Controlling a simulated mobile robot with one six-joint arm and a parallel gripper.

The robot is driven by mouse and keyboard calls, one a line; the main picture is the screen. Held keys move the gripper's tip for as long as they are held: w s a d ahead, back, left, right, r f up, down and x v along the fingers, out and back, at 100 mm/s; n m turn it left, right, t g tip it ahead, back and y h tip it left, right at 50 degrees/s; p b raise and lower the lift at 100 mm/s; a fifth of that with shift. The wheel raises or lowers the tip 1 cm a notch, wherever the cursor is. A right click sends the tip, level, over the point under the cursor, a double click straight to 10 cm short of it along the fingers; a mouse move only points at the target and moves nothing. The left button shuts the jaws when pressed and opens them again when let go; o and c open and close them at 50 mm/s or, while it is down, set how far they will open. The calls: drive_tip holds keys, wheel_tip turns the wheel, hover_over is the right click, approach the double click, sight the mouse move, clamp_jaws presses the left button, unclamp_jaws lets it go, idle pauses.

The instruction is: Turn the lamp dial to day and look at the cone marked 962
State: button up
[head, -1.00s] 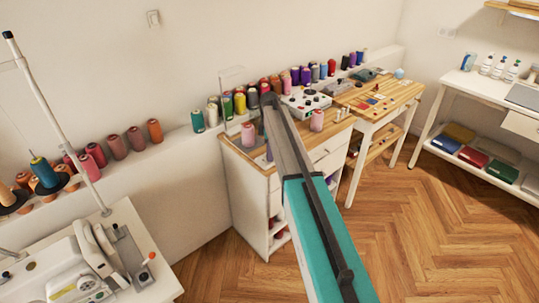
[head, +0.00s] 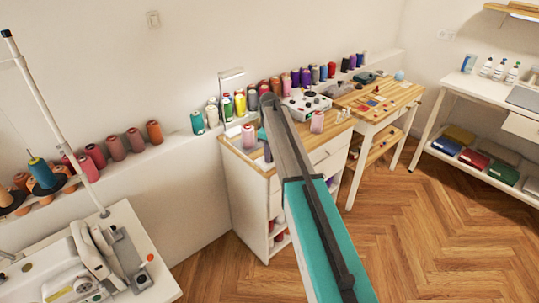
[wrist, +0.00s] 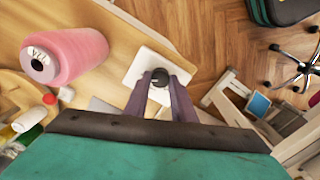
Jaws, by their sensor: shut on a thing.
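In the wrist view my gripper (wrist: 160,90) has its two purple-grey fingers closed on a small dark dial knob (wrist: 160,76). The knob sits on a pale square plate (wrist: 136,68) on the wooden top. A pink cone (wrist: 72,56) lies to the left in that view, with dark marks on its end that I cannot read surely. In the head view pink cones stand on the wooden cabinet top, one left (head: 248,135) and one right (head: 317,121) of my arm. A slim lamp (head: 231,78) stands behind. My arm hides the dial there.
A white box with coloured knobs (head: 306,101) stands behind the right cone. Several thread cones line the wall ledge. A sewing machine (head: 90,255) is at lower left. A wooden table (head: 380,98) stands right; open floor (head: 420,220) lies in front.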

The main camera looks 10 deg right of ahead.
drive_tip(key=o, duration=1.1)
drive_tip(key=shift+c, duration=0.2)
drive_tip(key=shift+r, duration=0.1)
wheel_tip(320, 180, up, 14)
drive_tip(key=b, duration=0.3)
drive_tip(key=shift+f, duration=0.2)
